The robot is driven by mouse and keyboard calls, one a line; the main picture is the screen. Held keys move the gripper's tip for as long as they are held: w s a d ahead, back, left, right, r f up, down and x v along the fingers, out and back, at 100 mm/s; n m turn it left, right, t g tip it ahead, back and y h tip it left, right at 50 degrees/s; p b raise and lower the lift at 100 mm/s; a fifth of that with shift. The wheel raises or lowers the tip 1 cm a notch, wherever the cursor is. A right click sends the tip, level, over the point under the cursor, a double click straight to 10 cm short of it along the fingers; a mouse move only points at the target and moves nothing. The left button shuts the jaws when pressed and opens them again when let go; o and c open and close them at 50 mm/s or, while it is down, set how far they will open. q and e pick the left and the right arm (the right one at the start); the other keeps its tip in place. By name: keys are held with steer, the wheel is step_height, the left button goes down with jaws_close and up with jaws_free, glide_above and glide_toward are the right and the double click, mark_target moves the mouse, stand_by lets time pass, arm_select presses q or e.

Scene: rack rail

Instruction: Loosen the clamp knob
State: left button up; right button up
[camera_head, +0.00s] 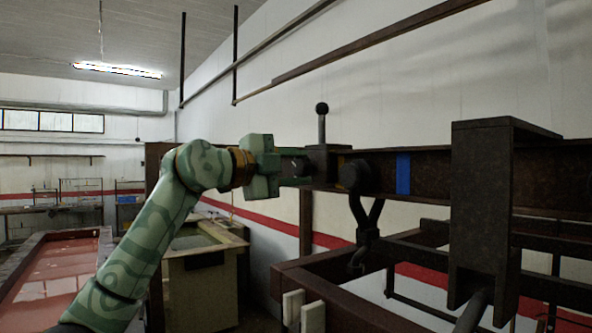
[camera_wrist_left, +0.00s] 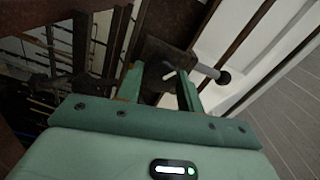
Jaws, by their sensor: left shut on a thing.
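The rail clamp (camera_head: 327,163) is a dark block on the rusty rail, with an upright handle ending in a black ball (camera_head: 322,108). My left gripper (camera_head: 298,168) reaches it from the left and is shut at its near side. In the left wrist view the clamp (camera_wrist_left: 165,52) lies just beyond the two green fingers. A small pale clamp knob (camera_wrist_left: 171,74) shows between the fingers (camera_wrist_left: 160,82), and the ball handle points right. The knob is hidden by the fingers in the head view.
A blue band (camera_head: 403,173) marks the rail right of the clamp. A dark hook (camera_head: 365,225) hangs from a round trolley on the rail. A large dark bracket (camera_head: 483,210) stands at right. A brown frame (camera_head: 340,305) lies below. Tanks stand at left.

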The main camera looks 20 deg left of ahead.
stand_by(0.5)
arm_select(q)
steer(key=o, duration=1)
steer(key=shift+a, duration=0.1)
steer(key=b+v, duration=0.4)
steer(key=v, duration=1.2)
steer(key=shift+s+b, duration=0.2)
steer(key=shift+b, duration=0.15)
steer(key=shift+a, duration=0.1)
